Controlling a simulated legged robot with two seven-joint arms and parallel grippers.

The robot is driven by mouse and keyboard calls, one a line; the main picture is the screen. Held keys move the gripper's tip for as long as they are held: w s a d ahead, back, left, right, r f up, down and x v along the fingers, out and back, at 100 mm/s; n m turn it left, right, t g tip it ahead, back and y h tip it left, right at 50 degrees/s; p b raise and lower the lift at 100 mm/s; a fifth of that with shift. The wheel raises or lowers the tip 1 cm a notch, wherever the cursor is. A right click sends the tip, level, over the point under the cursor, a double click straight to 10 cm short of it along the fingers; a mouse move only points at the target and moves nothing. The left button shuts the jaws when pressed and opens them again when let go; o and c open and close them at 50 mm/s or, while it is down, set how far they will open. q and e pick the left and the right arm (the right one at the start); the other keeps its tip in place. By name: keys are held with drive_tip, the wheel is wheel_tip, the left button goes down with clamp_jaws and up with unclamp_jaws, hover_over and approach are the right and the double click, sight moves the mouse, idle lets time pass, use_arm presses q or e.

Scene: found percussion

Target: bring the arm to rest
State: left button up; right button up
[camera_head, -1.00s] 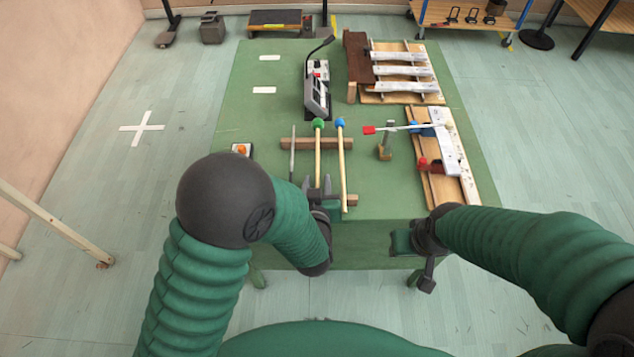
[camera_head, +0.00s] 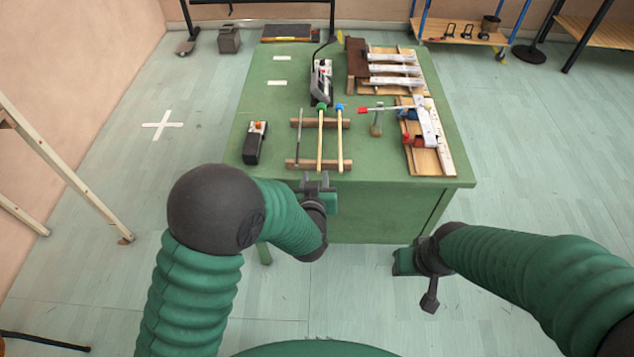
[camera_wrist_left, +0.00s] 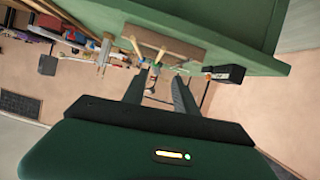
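My left gripper (camera_head: 317,182) is just off the near edge of the green table (camera_head: 385,160). In the left wrist view its two dark fingers (camera_wrist_left: 158,93) stand apart, with nothing held between them. My right gripper (camera_head: 415,275) hangs over the floor to the right, clear of the table; its fingers do not show clearly. A green-headed mallet (camera_head: 321,140) and a blue-headed mallet (camera_head: 340,140) lie across a wooden rack (camera_head: 305,164) on the table, beyond the left gripper. A thin grey rod (camera_head: 299,140) lies beside them.
A black box with an orange button (camera_head: 255,142) sits at the table's left. A microphone unit (camera_head: 321,80), metal bars on wood (camera_head: 395,68) and a wooden board with a white bar (camera_head: 428,140) stand farther back and right. Floor around the arms is clear.

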use_arm(q)
drive_tip(key=s+a+r+g+p, duration=0.3)
drive_tip(key=s+a+g, duration=0.2)
drive_tip(key=s+a, duration=0.4)
drive_tip(key=s+a+r+g+p, duration=0.3)
drive_tip(key=s+a+g, duration=0.3)
drive_tip(key=s, duration=0.8)
drive_tip(key=a+p, duration=0.1)
drive_tip(key=a, duration=0.2)
drive_tip(key=shift+a+m+y, duration=0.15)
drive_tip(key=shift+m+y, duration=0.15)
drive_tip(key=shift+y, duration=0.1)
use_arm(e)
drive_tip(key=w+v, duration=0.1)
drive_tip(key=v, duration=0.5)
drive_tip(key=shift+w+r, duration=0.45)
drive_tip(key=shift+w, duration=0.15)
use_arm(q)
drive_tip(key=shift+a+r, duration=0.1)
drive_tip(key=shift+a, duration=0.05)
use_arm(e)
drive_tip(key=shift+s, duration=0.1)
use_arm(q)
drive_tip(key=shift+a, duration=0.1)
use_arm(e)
drive_tip(key=shift+a, duration=0.2)
drive_tip(key=shift+d, duration=0.15)
